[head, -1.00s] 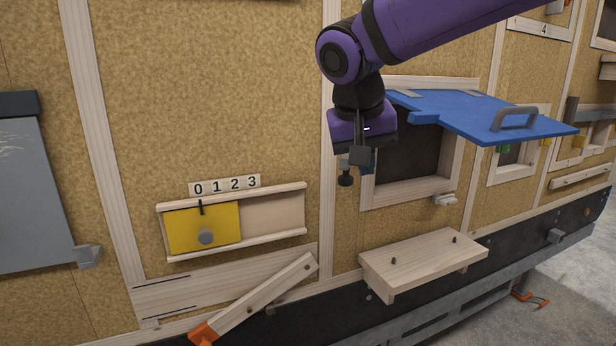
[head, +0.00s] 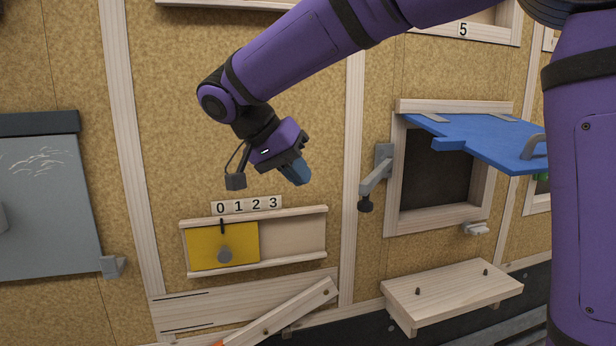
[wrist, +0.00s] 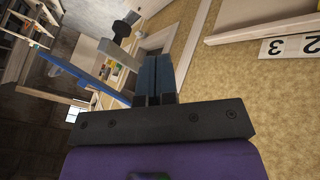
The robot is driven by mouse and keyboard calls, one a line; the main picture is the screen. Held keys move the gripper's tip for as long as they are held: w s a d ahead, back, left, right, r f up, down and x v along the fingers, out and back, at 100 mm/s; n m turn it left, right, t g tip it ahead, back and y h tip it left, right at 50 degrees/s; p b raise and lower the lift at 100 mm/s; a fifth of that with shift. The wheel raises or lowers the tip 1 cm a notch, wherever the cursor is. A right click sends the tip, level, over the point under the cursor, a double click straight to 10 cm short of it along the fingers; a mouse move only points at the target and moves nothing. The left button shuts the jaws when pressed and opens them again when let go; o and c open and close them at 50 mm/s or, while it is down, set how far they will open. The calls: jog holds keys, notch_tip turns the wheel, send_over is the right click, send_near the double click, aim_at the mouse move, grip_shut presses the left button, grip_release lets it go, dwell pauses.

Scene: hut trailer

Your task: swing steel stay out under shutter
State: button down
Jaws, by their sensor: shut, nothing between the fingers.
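The blue shutter (head: 480,140) is raised and stands out from the wall above a dark window opening; it also shows in the wrist view (wrist: 82,74). The steel stay (head: 376,176) is a grey arm on a wall bracket left of the opening. It sticks out from the wall toward the lower left, with a black knob at its end, left of the shutter and not beneath it. The stay also shows in the wrist view (wrist: 120,54). My gripper (head: 300,176) is shut and empty, left of the stay and apart from it.
Below my gripper is a yellow sliding panel (head: 205,247) in a wooden track under a number strip (head: 246,205). A wooden shelf (head: 450,292) with pegs juts out below the window. A grey panel (head: 45,205) is at the left. Bare wall surrounds my gripper.

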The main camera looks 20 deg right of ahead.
jog(key=s+d+f, duration=0.2)
jog(key=d+f, duration=0.3)
jog(key=d, duration=0.3)
jog(key=shift+f, duration=0.3)
jog(key=shift+d, duration=0.15)
